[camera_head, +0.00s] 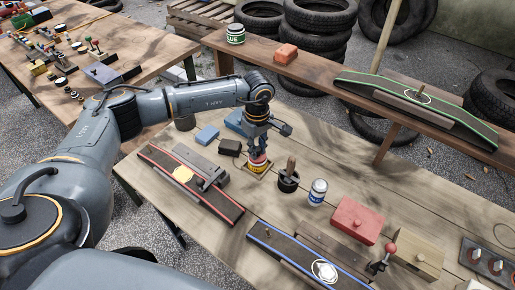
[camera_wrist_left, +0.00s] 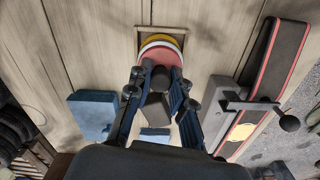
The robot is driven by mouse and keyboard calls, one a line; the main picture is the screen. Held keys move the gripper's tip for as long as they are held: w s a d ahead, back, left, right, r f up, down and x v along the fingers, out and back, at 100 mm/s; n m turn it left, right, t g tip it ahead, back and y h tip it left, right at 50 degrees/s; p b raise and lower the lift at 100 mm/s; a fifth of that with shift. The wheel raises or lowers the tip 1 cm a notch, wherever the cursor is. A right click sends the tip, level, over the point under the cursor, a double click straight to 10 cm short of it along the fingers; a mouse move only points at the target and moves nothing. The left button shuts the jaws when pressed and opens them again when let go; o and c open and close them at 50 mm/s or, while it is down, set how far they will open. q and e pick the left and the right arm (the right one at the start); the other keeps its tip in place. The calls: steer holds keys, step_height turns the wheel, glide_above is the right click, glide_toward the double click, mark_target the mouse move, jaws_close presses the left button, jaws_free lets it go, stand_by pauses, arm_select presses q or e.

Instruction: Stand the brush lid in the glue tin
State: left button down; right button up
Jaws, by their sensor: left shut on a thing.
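My left gripper (camera_head: 258,147) points down over the yellow tin (camera_head: 256,169), which stands in a small square wooden holder. It is shut on the brush lid, whose red disc (camera_wrist_left: 160,53) shows just past the fingertips in the left wrist view. The red disc also shows in the head view (camera_head: 258,158), right at the top of the tin. In the wrist view, the yellow rim (camera_wrist_left: 165,40) shows beyond the disc, inside the wooden holder (camera_wrist_left: 176,29). Whether the lid is fully seated is unclear, and any brush below it is hidden. My right gripper is not in view.
A black pot (camera_head: 288,184) with a wooden handle and a blue-white can (camera_head: 318,193) stand close on the right. A red-edged ramp (camera_head: 217,198) lies to the left, blue blocks (camera_head: 207,134) behind. A red box (camera_head: 355,220) is farther right.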

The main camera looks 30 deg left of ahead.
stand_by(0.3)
arm_select(q)
steer(key=c, duration=0.6)
jaws_free()
steer(key=shift+c, duration=0.2)
steer(key=shift+r+p, duration=1.85)
steer(key=shift+r, duration=1.7)
steer(key=shift+f, duration=0.1)
